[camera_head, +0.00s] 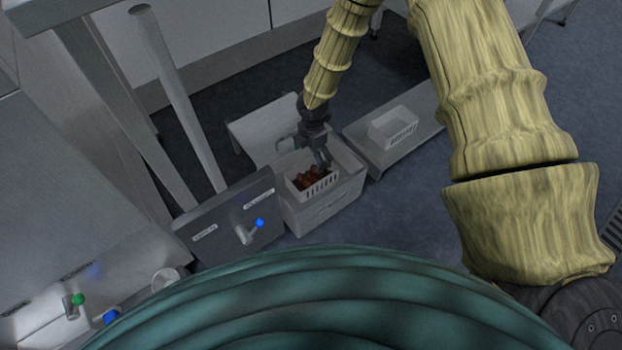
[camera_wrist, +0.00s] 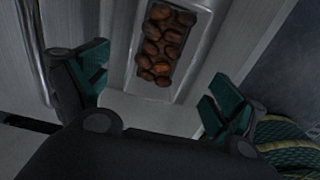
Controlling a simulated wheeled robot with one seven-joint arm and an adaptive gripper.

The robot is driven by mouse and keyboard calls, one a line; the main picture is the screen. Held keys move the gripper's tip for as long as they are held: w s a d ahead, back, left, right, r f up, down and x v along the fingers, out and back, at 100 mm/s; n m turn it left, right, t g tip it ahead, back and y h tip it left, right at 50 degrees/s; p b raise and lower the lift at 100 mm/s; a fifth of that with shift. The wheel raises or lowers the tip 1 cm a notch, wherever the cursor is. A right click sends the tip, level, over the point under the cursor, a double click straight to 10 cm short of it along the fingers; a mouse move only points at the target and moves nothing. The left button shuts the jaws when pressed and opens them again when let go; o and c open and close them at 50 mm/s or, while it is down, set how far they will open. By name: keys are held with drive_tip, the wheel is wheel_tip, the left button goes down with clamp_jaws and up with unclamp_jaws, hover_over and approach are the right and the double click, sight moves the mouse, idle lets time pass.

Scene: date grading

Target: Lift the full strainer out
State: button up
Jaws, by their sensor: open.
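The strainer (camera_head: 318,187) is a pale slotted basket holding several brown dates (camera_head: 311,176). It sits in a larger grey-white bin (camera_head: 334,205) in the head view. The dates (camera_wrist: 163,42) also show in the wrist view, inside the strainer's pale rim (camera_wrist: 137,48) at the top middle. My gripper (camera_head: 322,160) is above the strainer in the head view. In the wrist view its two green-padded fingers (camera_wrist: 158,98) are wide apart with nothing between them. Whether a finger touches the strainer rim cannot be told.
A second, empty-looking white basket (camera_head: 393,127) stands on a low bench (camera_head: 400,150) to the right. A grey panel (camera_head: 225,215) with a blue-tipped lever (camera_head: 250,230) is left of the bin. A slanting metal post (camera_head: 180,95) rises at the left. Open floor (camera_head: 400,205) lies right of the bin.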

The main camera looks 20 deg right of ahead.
sight(312, 175)
wheel_tip(312, 175, down, 4)
drive_tip(key=shift+r+b, duration=0.1)
drive_tip(key=shift+b, duration=0.5)
drive_tip(key=shift+s+a+f+b, duration=0.1)
drive_tip(key=shift+f+b, duration=0.75)
drive_tip(key=shift+f, duration=0.45)
drive_tip(key=shift+s+f+b, duration=0.1)
drive_tip(key=shift+f+b, duration=0.75)
drive_tip(key=shift+f, duration=0.45)
drive_tip(key=shift+r, duration=0.1)
drive_tip(key=c, duration=1)
drive_tip(key=shift+o, duration=0.2)
